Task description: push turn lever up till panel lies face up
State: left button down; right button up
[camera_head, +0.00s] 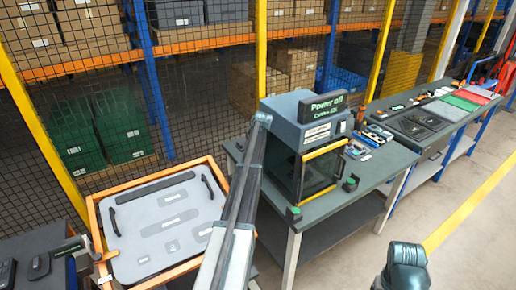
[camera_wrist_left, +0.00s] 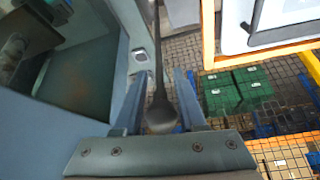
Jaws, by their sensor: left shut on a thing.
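The grey panel (camera_head: 165,222) lies inside an orange frame (camera_head: 97,232) at the left of the head view, its face with labels and black handles showing upward. A corner of it also shows at the upper right of the left wrist view (camera_wrist_left: 285,14). In that view my left gripper (camera_wrist_left: 160,82) is shut on a dark lever with a rounded end (camera_wrist_left: 161,116), which runs between the fingers. In the head view my left arm reaches up beside the grey machine, and its fingers and the lever cannot be made out.
The grey machine (camera_head: 288,133) with a "Power off" display stands on a dark table (camera_head: 355,186) right of the panel. A mesh fence (camera_head: 205,75) runs behind, with green crates (camera_head: 122,126) beyond it. Open floor lies at the right.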

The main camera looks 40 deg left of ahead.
pick_arm(q)
jog(key=a, duration=0.1)
jog(key=w+a+h, duration=0.1)
jog(key=a+p, duration=0.1)
jog(key=shift+w+a+r+g+h, duration=0.2)
jog(key=shift+w+a+g+h, duration=0.05)
jog(key=shift+w+g+h, duration=0.05)
jog(key=shift+a, duration=0.15)
jog(key=c, duration=0.9)
grip_release()
jog(key=shift+o, duration=0.3)
jog(key=shift+a+f, duration=0.1)
jog(key=p+v, duration=0.7)
jog(key=shift+r, duration=0.25)
